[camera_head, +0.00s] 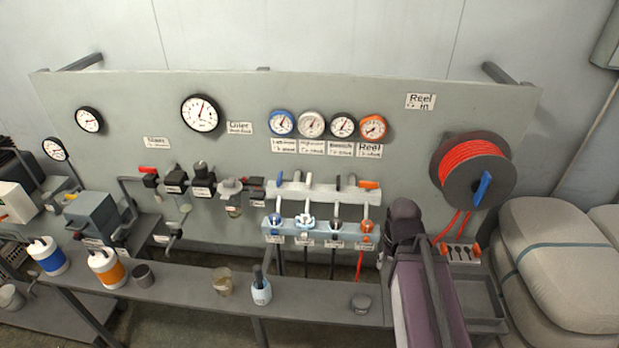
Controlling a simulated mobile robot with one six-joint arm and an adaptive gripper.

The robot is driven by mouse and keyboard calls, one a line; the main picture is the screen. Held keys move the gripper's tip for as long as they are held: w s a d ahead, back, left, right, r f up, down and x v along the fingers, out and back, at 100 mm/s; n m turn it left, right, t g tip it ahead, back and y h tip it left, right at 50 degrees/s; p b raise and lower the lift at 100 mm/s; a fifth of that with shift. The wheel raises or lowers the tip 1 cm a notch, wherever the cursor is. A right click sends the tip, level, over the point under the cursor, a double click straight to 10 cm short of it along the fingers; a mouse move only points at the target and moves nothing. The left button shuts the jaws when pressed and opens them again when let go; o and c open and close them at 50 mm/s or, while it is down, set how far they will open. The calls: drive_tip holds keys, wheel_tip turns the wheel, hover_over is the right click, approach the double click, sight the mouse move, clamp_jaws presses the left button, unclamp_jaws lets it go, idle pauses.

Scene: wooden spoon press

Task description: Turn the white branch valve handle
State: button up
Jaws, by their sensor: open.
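A pale manifold bar (330,193) is fixed low on the grey panel, with several small branch valve handles along its top. The white handle (309,180) is second from the left, between a bluish-grey one at the left end and a black one (338,183). An orange handle (369,185) is at the right end. The white handle looks roughly upright, but it is too small to tell its exact angle. A white-ringed knob (305,221) sits below it on the lower rail. My purple arm rises at the lower right, right of the manifold. I cannot make out my gripper.
Several round gauges (311,124) hang above the manifold. A hose reel (473,172) is at the right. Grey sacks (560,260) stand far right.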

drive_tip(key=o, duration=0.6)
drive_tip(key=shift+w, duration=0.25)
wheel_tip(320, 180, up, 21)
drive_tip(key=n+p, duration=1.8)
drive_tip(key=p, duration=0.3)
hover_over(309, 178)
drive_tip(key=shift+a+f, duration=0.1)
drive_tip(key=shift+f, duration=0.2)
wheel_tip(309, 178, down, 13)
drive_tip(key=b, duration=1.4)
drive_tip(key=shift+f, duration=0.2)
drive_tip(key=c, duration=0.8)
